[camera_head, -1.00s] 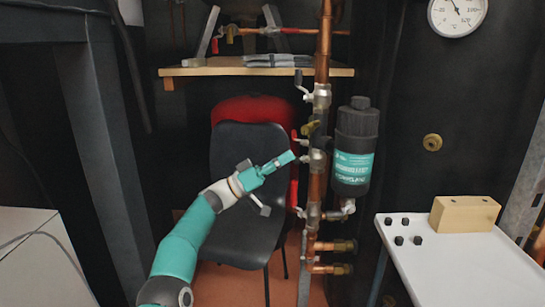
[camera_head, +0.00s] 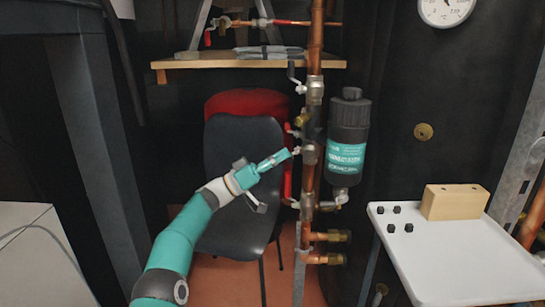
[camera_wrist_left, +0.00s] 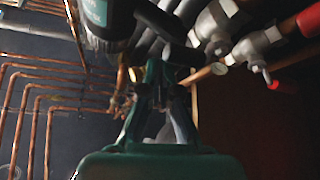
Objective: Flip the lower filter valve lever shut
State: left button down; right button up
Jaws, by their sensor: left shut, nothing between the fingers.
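The dark cylindrical filter (camera_head: 348,118) with a teal label hangs right of the vertical copper pipe (camera_head: 316,45). A lower valve (camera_head: 307,204) joins the pipe at the filter's bottom outlet, with a small pale lever end (camera_head: 291,203) on its left. My left gripper (camera_head: 287,154) is shut and empty, its tip just left of the pipe, above that lower valve; I cannot tell whether it touches anything. In the left wrist view, the gripper (camera_wrist_left: 158,75) points toward dark pipework, with pale valve bodies (camera_wrist_left: 258,46) at upper right. The right gripper is not in view.
A black chair (camera_head: 240,160) stands behind my left arm. A wooden shelf (camera_head: 200,67) is above it. A white table (camera_head: 465,262) with a wooden block (camera_head: 455,202) and several dark cubes stands at right. Brass-ended pipe stubs (camera_head: 325,236) stick out below the valve.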

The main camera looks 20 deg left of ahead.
pick_arm(q)
jog(key=shift+w+d+f, duration=0.1)
jog(key=shift+d+f, duration=0.15)
jog(key=shift+f, duration=0.25)
jog(key=v, duration=1.2)
jog(key=shift+a+r, duration=0.25)
jog(key=shift+r, duration=0.15)
